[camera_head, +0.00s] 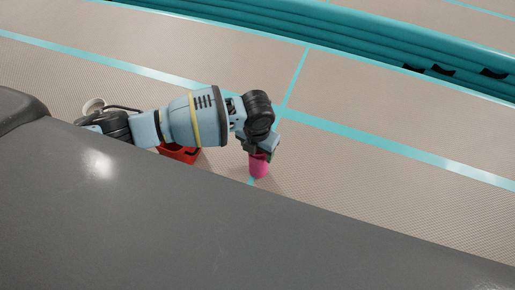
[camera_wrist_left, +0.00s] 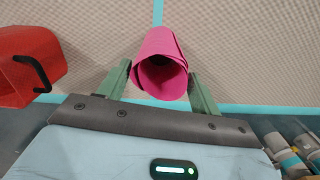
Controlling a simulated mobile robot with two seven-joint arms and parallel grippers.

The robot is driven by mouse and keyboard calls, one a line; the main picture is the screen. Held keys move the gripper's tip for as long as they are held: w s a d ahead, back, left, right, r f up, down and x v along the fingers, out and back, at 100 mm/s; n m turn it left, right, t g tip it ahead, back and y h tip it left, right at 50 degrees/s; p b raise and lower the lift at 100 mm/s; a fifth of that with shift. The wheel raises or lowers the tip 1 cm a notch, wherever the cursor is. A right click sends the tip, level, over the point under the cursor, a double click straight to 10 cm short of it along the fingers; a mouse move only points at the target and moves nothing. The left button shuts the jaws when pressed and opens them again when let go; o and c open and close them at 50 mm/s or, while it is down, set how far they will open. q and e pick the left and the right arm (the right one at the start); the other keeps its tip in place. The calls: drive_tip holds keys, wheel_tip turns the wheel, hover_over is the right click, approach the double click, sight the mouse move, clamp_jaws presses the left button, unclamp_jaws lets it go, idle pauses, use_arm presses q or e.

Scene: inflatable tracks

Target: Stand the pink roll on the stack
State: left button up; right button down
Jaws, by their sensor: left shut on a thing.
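The pink roll (camera_head: 259,168) hangs below my left gripper (camera_head: 261,150) in the head view. In the left wrist view the same pink roll (camera_wrist_left: 163,65) sits between the two green fingers, with its dark hollow end facing the camera. My left gripper (camera_wrist_left: 160,88) is shut on it. The head view does not show clearly whether the roll's lower end touches the floor. I cannot make out a stack for certain. Several beige and teal rounded shapes (camera_wrist_left: 290,155) show at the lower right of the wrist view, partly cut off. My right gripper is not in view.
A red container (camera_head: 180,152) with a black handle stands on the floor, partly behind my left arm; it also shows in the wrist view (camera_wrist_left: 25,65). A teal inflatable wall (camera_head: 350,40) runs along the back. The beige floor right of the roll is clear.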

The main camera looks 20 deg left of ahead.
use_arm(q)
drive_tip(key=o, duration=1.6)
drive_tip(key=shift+f, duration=0.15)
drive_tip(key=r+p, duration=0.1)
drive_tip(key=r, duration=1.1)
drive_tip(key=shift+s+r, duration=0.2)
